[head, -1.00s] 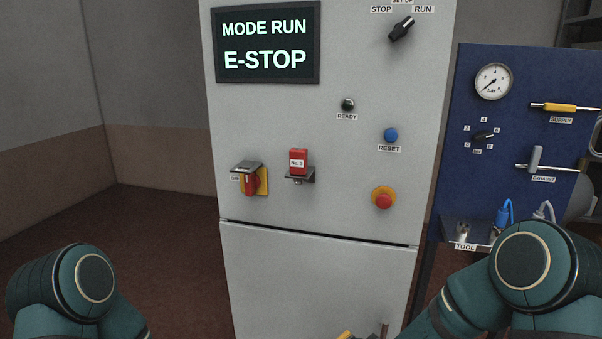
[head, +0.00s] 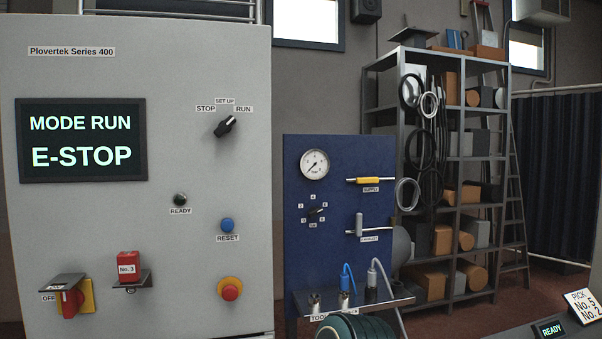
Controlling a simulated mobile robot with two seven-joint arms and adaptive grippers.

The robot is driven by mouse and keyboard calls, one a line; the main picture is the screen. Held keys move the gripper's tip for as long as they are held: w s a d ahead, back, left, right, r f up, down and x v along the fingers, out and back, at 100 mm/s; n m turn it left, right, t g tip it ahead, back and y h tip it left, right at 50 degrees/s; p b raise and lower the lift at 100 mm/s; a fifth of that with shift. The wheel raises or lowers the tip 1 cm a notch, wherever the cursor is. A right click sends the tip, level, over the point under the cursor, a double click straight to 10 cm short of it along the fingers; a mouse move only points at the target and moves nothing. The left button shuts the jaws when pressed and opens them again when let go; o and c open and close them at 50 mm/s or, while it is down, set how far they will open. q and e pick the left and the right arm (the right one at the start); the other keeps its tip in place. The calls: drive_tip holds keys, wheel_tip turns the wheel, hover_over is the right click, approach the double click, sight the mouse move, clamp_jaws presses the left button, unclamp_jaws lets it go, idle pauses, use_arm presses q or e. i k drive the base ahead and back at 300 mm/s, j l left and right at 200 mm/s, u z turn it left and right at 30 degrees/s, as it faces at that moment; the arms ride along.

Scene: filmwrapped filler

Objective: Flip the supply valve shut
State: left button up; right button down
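The supply valve (head: 376,180) is on the blue panel (head: 297,245) right of the cabinet. Its yellow handle lies level, in line with its thin pipe, above the label that reads SUPPLY in the earlier frame. The exhaust valve (head: 359,224) sits below it, its grey handle upright across its pipe. A round pressure gauge (head: 314,165) is at the panel's upper left, its needle pointing to the lower left. Neither gripper is in view; only a teal link of my arm shows at the bottom centre, in front of the tool shelf.
The grey cabinet (head: 170,65) has a screen (head: 82,140) reading MODE RUN, E-STOP. A small shelf (head: 395,303) with hose fittings juts out below the valves. A rack (head: 453,199) with boxes and hanging hoses stands behind, a ladder (head: 516,190) beside it.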

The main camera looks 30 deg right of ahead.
sight(365, 179)
drive_tip(key=z, duration=1.4)
drive_tip(key=i+l+z, duration=0.15)
drive_tip(key=i, duration=0.75)
drive_tip(key=i+l+z, duration=0.1)
drive_tip(key=i, duration=0.85)
drive_tip(key=l, duration=0.1)
